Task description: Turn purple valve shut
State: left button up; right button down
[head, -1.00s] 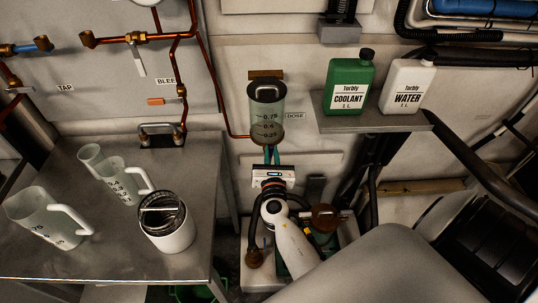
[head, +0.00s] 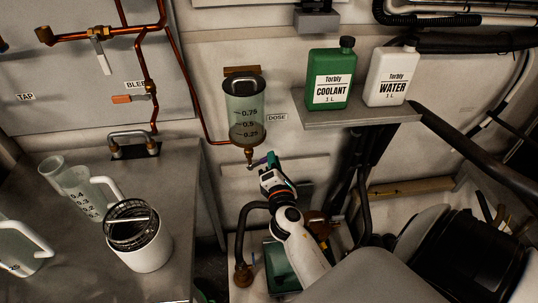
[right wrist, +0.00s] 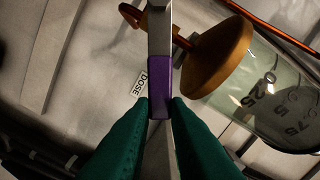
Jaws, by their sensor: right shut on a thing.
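The purple valve handle (right wrist: 159,88) sits between the green fingertips of my right gripper (right wrist: 159,108) in the right wrist view. In the head view my right gripper (head: 272,160) is just below and right of the dosing vessel (head: 246,108). It is shut on the handle, of which a small purple bit (head: 259,161) shows beside the brass outlet (head: 249,155) under the vessel. The handle points sideways from the outlet, to the right. The fingers hide part of it. My left gripper is not in view.
A shelf (head: 365,119) with a green coolant bottle (head: 330,80) and a white water bottle (head: 390,77) is right of the vessel. Copper pipes (head: 185,85) run along the wall.

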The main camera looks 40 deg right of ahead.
jog(key=f+m+b, duration=0.1)
jog(key=m, duration=0.1)
jog(key=f+m+b, duration=0.3)
jog(key=m+b, duration=0.1)
jog(key=shift+s+d+f+m, duration=0.25)
jog(key=shift+s+d+m, duration=0.05)
jog(key=shift+d+m, duration=0.1)
jog(key=shift+f, duration=0.25)
jog(key=c, duration=1.4)
grip_release()
jog(key=shift+r, duration=0.15)
